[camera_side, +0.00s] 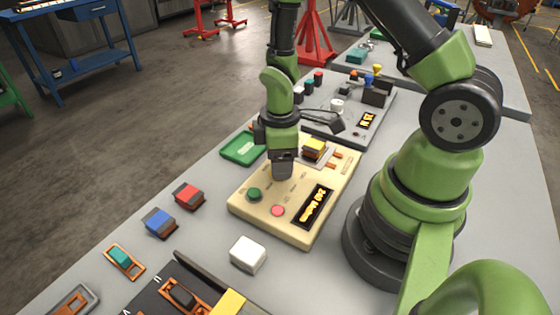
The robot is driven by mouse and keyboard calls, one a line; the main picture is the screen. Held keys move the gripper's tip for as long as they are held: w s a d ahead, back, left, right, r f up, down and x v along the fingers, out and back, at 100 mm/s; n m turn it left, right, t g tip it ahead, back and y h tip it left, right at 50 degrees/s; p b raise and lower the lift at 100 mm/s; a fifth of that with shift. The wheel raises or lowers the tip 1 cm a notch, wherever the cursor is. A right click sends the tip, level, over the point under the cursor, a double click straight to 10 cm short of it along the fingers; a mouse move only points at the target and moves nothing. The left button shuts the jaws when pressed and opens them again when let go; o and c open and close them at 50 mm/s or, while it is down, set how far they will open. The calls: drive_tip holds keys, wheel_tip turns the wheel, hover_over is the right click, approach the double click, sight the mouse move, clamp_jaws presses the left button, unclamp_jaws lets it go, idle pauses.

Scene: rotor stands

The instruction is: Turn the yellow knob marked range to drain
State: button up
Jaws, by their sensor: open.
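My gripper (283,172) points straight down over the middle of the beige panel (240,208), its fingers low near the panel top. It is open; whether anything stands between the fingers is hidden. A yellow block-like piece with dark sides (315,146) sits on a grey plate at the panel's back, just right of my gripper and apart from it. A small yellow knob-like piece (377,69) shows on the grey panel farther back. Markings are too small to read, so I cannot tell which yellow piece is marked range.
The beige panel also has a green knob (254,194), a pink button (278,210) and a lit display (314,207). A white block (248,254), red block (188,196) and blue block (159,222) lie nearby. A green tray (232,155) is left of my gripper.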

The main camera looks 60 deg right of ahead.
drive_tip(key=shift+f, duration=0.6)
drive_tip(key=c, duration=0.9)
drive_tip(key=shift+m, duration=0.4)
drive_tip(key=m, duration=0.5)
drive_tip(key=shift+m, duration=0.3)
drive_tip(key=m, duration=0.5)
drive_tip(key=shift+m, duration=0.3)
